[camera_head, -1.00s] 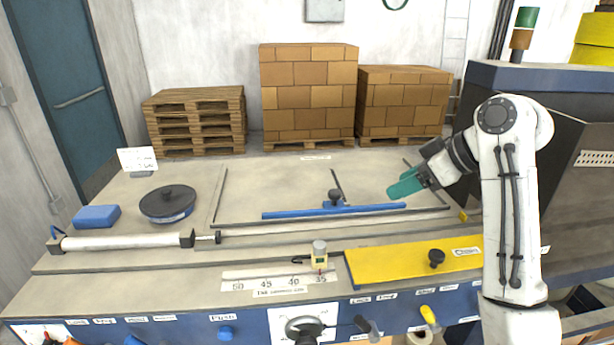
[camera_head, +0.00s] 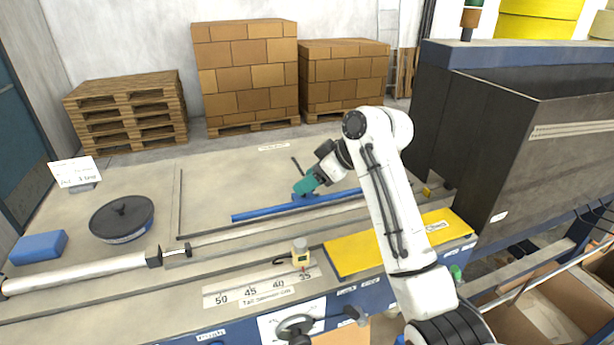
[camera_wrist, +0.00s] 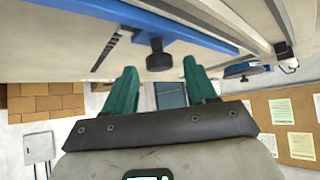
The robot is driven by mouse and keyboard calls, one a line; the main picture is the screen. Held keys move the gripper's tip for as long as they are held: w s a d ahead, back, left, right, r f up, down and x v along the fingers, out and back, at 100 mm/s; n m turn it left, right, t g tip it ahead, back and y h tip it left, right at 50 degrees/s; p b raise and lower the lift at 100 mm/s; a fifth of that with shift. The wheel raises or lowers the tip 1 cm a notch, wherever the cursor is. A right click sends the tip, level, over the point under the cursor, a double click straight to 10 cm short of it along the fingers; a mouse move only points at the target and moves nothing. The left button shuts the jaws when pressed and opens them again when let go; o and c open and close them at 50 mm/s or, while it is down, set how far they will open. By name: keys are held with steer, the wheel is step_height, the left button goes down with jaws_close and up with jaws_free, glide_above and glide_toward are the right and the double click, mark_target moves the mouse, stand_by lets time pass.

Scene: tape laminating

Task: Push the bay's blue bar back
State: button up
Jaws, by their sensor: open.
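The blue bar (camera_head: 258,213) lies across the front part of the bay, a flat bed with a thin dark rim (camera_head: 180,200). Its middle is partly covered by my gripper (camera_head: 300,190) in the head view. The bar (camera_wrist: 175,33) also crosses the top of the wrist view, with a black knob (camera_wrist: 158,58) on its slotted mount. My gripper's teal fingers (camera_wrist: 158,78) are open, one on each side of the knob in that view. The knob shows just beyond the fingertips. I cannot tell whether the fingers touch the bar or knob.
A yellow plate (camera_head: 350,256) and a small gauge (camera_head: 300,254) over a scale (camera_head: 255,287) lie in front. A white roller (camera_head: 80,273), black round weight (camera_head: 122,218) and blue block (camera_head: 38,247) are at left. A dark cabinet (camera_head: 480,150) stands at right. The bed behind the bar is clear.

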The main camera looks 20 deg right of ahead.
steer(key=shift+w+a+f, duration=0.25)
steer(key=shift+w+f, duration=0.05)
steer(key=shift+f, duration=0.2)
steer(key=shift+c, duration=0.5)
jaws_close()
